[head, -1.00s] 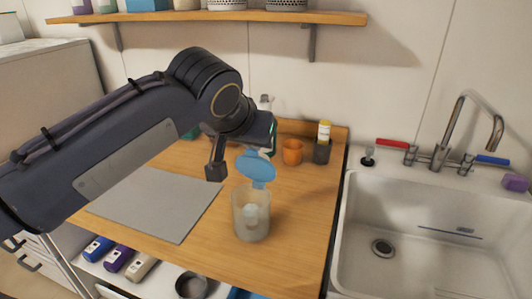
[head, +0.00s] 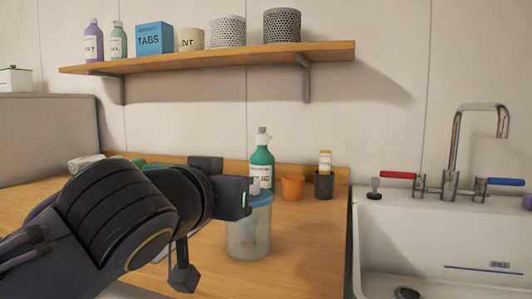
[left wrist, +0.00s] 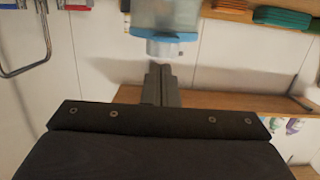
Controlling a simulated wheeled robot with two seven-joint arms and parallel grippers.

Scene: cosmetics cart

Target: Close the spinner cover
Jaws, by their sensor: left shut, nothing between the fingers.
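The spinner is a translucent jar (head: 248,238) standing on the wooden counter. Its blue cover (head: 260,199) now lies across the jar's top and looks level; my arm hides its left part. In the left wrist view, which looks upside down, the jar (left wrist: 165,12) is at the top edge with the blue cover (left wrist: 183,37) against its rim and a pale knob (left wrist: 160,48) on the cover. My left gripper (left wrist: 160,72) is shut and empty, its fingertips close to the knob; contact cannot be told. In the head view the fingertips are not clearly seen. My right gripper is not in view.
A green bottle (head: 262,160), an orange cup (head: 292,187) and a dark cup (head: 324,186) stand behind the jar. A sink (head: 440,245) is to the right. A wall shelf (head: 210,59) with bottles and boxes is above. The counter right of the jar is clear.

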